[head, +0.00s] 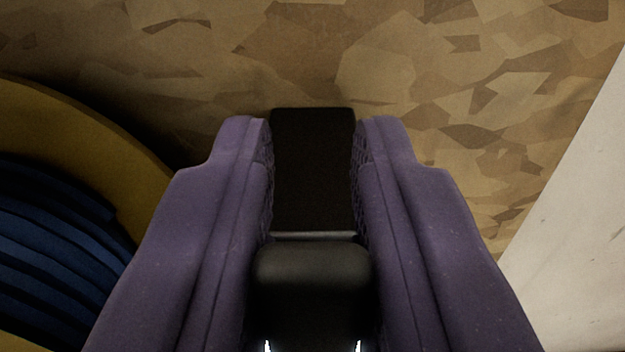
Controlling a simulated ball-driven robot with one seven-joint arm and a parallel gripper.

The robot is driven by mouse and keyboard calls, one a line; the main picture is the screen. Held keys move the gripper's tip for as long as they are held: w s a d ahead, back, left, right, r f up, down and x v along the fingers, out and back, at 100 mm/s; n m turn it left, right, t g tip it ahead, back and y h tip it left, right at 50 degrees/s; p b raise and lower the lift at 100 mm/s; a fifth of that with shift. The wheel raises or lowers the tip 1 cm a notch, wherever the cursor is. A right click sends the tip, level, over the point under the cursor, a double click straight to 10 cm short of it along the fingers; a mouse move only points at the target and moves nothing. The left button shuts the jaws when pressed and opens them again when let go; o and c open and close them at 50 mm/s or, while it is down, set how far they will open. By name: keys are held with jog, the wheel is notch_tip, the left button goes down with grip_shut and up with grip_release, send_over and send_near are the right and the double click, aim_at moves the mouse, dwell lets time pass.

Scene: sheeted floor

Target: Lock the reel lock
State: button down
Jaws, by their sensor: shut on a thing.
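My gripper (313,165) has purple fingers and sits in the middle of the head view. It is shut on a flat black block (313,172), with a finger against each side. The block looks like the handle of the reel lock, but its other end is hidden. A reel stands at the left, with a yellow rim (75,120) and dark blue hose or cable (55,245) wound inside it. The black block lies to the right of the rim. Whether the two are joined cannot be seen.
The floor or sheet behind is brown with a patchy, flake-like pattern (400,60). A pale flat surface (585,220) lies along the right edge. The reel's rim is close to my left finger. The space between the right finger and the pale surface looks clear.

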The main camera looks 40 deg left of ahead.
aim_at(321, 336)
jog(key=shift+d, duration=0.1)
dwell(0.3)
jog(key=c, duration=1)
grip_release()
jog(key=shift+c, duration=0.2)
jog(key=p+v, duration=0.1)
jog(key=v, duration=0.6)
jog(key=shift+s+d, duration=0.25)
jog(key=shift+s, duration=0.05)
